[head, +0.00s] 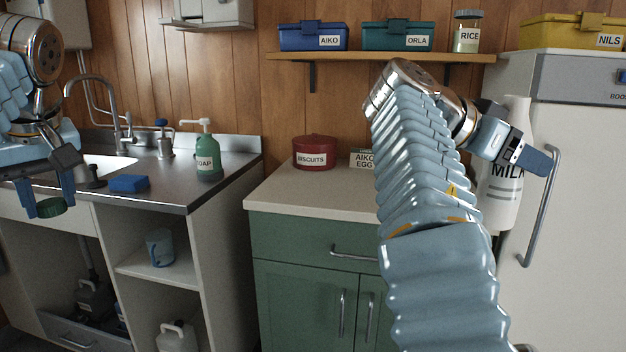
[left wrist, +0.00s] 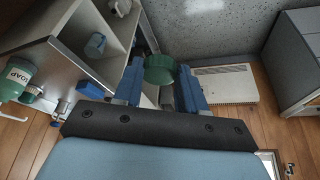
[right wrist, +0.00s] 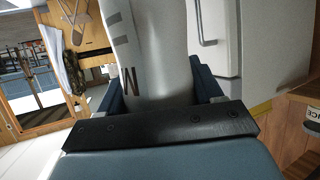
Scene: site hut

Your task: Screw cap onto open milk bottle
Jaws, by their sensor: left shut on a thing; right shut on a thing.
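The milk bottle (head: 500,190) is white, with black "MILK" lettering, and is upright in front of the fridge at the right of the head view. My right gripper (head: 530,155) is shut on it; the bottle also fills the middle of the right wrist view (right wrist: 150,60). Its mouth is hard to make out. The green cap (head: 51,207) is between the fingers of my left gripper (head: 45,200) at the far left, in front of the sink unit. The cap also shows between the fingertips in the left wrist view (left wrist: 160,68). Cap and bottle are far apart.
A worktop (head: 270,200) over a green cabinet carries a red biscuit tin (head: 315,152) and an egg box partly hidden by my right arm. The sink counter holds a soap bottle (head: 208,160) and a blue sponge (head: 128,184). The white fridge (head: 580,220) stands close behind the milk bottle.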

